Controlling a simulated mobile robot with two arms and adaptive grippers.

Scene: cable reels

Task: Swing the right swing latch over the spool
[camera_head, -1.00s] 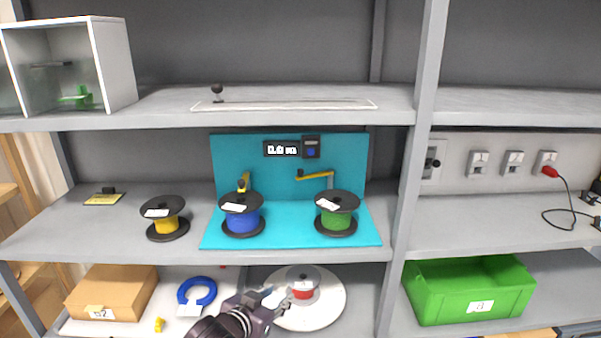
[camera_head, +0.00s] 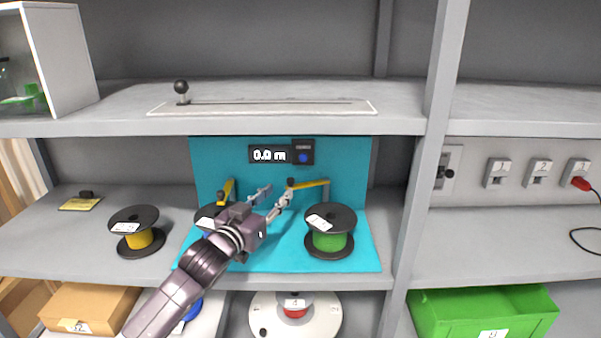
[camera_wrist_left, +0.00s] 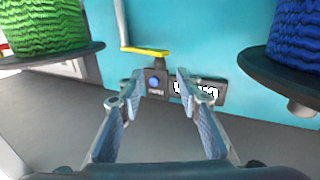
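The right swing latch (camera_head: 312,184) is a yellow bar on a grey post behind the green spool (camera_head: 330,241). Its bar points left, behind the spool and not over it, with a black knob at its free end. My left gripper (camera_head: 279,190) is open and empty, its fingertips close to the knob; contact cannot be told. In the left wrist view the open fingers (camera_wrist_left: 160,76) point at the teal panel. The latch bar (camera_wrist_left: 150,52) shows just beyond them, with the green spool (camera_wrist_left: 42,27) at left. My right gripper is not in view.
My left gripper partly hides the blue spool (camera_wrist_left: 298,40); the left swing latch (camera_head: 228,190) stands behind it. A yellow spool (camera_head: 139,238) stands further left. The length display (camera_head: 269,154) is on the teal panel (camera_head: 350,160). Shelf boards lie above and below.

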